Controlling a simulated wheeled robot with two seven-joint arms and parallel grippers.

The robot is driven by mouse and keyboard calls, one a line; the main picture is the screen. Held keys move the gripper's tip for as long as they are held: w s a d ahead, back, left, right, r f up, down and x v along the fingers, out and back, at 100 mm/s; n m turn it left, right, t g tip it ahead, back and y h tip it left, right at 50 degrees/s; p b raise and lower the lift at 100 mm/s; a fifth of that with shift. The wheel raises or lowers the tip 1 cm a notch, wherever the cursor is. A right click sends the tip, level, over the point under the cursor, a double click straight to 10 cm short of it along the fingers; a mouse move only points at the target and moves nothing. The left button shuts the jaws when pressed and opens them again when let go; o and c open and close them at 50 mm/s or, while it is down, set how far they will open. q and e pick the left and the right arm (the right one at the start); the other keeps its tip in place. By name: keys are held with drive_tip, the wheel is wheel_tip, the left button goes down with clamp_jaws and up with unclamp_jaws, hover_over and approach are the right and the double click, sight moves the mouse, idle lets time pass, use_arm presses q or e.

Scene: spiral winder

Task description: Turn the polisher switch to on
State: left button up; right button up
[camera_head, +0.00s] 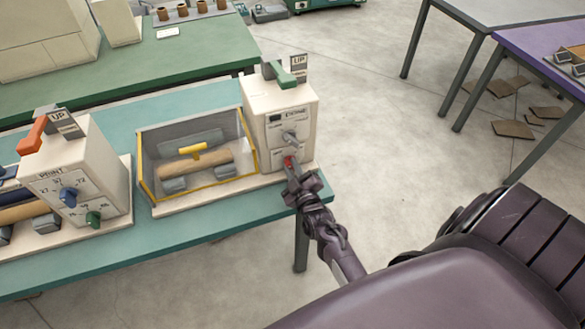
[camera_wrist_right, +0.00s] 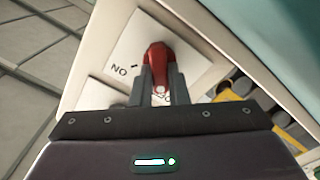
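The polisher is a cream machine box (camera_head: 283,119) at the right end of the teal table, with a grey lever knob and a red switch (camera_head: 289,161) low on its front panel. In the right wrist view the red switch (camera_wrist_right: 158,57) stands out from a white plate, with an "ON" label (camera_wrist_right: 125,70) beside it, seen upside down. My right gripper (camera_head: 293,172) is at the switch in the head view. In the wrist view its two grey fingers (camera_wrist_right: 163,82) are close together on both sides of the switch's near part, apparently touching it. My left gripper is out of view.
A yellow-edged clear guard (camera_head: 145,180) over a roller adjoins the polisher. A second cream machine (camera_head: 80,170) with blue and green knobs stands to the left. A green table (camera_head: 190,65) is behind. Open floor (camera_head: 365,120) lies to the right, with brown pieces near a purple table.

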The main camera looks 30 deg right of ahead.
clamp_jaws()
drive_tip(key=m, duration=0.3)
drive_tip(key=shift+m, duration=0.4)
drive_tip(key=m, duration=0.4)
drive_tip(key=shift+d+m, duration=0.2)
drive_tip(key=shift+m, duration=0.1)
drive_tip(key=m, duration=0.3)
drive_tip(key=shift+s+d, duration=0.1)
drive_tip(key=shift+d+m, duration=0.1)
drive_tip(key=shift+m, duration=2.1)
drive_tip(key=o, duration=0.7)
unclamp_jaws()
